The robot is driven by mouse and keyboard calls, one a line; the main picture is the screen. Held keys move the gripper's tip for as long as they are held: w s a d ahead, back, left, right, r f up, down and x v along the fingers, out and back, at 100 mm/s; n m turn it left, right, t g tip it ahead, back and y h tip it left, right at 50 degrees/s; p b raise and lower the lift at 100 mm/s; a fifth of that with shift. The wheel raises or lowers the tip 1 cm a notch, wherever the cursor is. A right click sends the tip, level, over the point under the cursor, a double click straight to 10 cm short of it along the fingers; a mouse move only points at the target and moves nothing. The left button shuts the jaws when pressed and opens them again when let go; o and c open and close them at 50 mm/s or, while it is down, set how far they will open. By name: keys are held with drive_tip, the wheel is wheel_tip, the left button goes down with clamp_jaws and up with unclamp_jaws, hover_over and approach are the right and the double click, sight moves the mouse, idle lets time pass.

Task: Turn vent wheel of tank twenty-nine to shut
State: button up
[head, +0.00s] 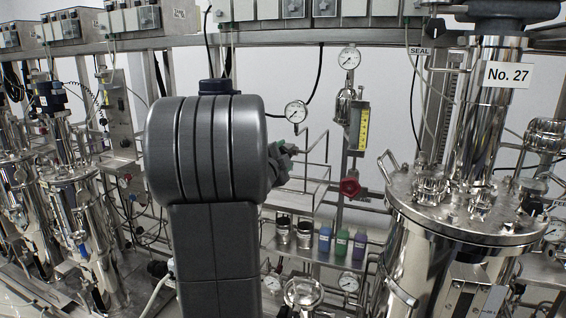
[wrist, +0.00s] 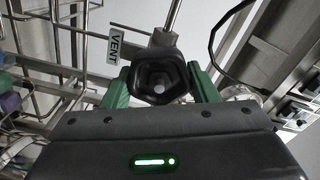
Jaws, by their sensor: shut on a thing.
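In the wrist view a black, lobed vent wheel (wrist: 160,78) with a round hub sits between the green fingers of my gripper (wrist: 161,86). The fingers are shut on it, one at each side. A metal stem or pipe runs upward behind the wheel. A white tag reading VENT (wrist: 115,45) hangs at its upper left. In the head view my grey arm hides much of the middle, and the wheel cannot be made out there. No number twenty-nine is readable in either view.
A steel tank tagged No. 27 (head: 508,75) stands at the right. A red handwheel (head: 350,187), a gauge (head: 349,58) and several small bottles (head: 341,242) are right of my arm. A wire rack (wrist: 35,60) is left of the wheel in the wrist view.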

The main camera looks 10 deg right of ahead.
drive_tip(key=m+b, duration=0.1)
drive_tip(key=m, duration=0.1)
drive_tip(key=m+b, duration=0.1)
drive_tip(key=m, duration=0.1)
drive_tip(key=m+b, duration=0.1)
drive_tip(key=m, duration=0.1)
drive_tip(key=shift+f+m+b, duration=0.3)
drive_tip(key=m+b, duration=0.3)
drive_tip(key=m, duration=0.2)
drive_tip(key=shift+f, duration=0.2)
drive_tip(key=m+b, duration=0.2)
drive_tip(key=m, duration=0.3)
drive_tip(key=shift+a+f+m+b, duration=0.1)
drive_tip(key=shift+m+b, duration=0.25)
drive_tip(key=shift+m, duration=0.05)
drive_tip(key=m+b, duration=0.2)
drive_tip(key=m, duration=0.3)
drive_tip(key=shift+w+a, duration=0.1)
drive_tip(key=shift+w, duration=0.05)
drive_tip(key=shift+m, duration=0.3)
drive_tip(key=o, duration=1)
drive_tip(key=shift+c, duration=0.2)
drive_tip(key=shift+a, duration=0.1)
drive_tip(key=b+v, duration=0.1)
drive_tip(key=v, duration=1.2)
drive_tip(key=shift+s+a, duration=0.2)
drive_tip(key=shift+s, duration=0.15)
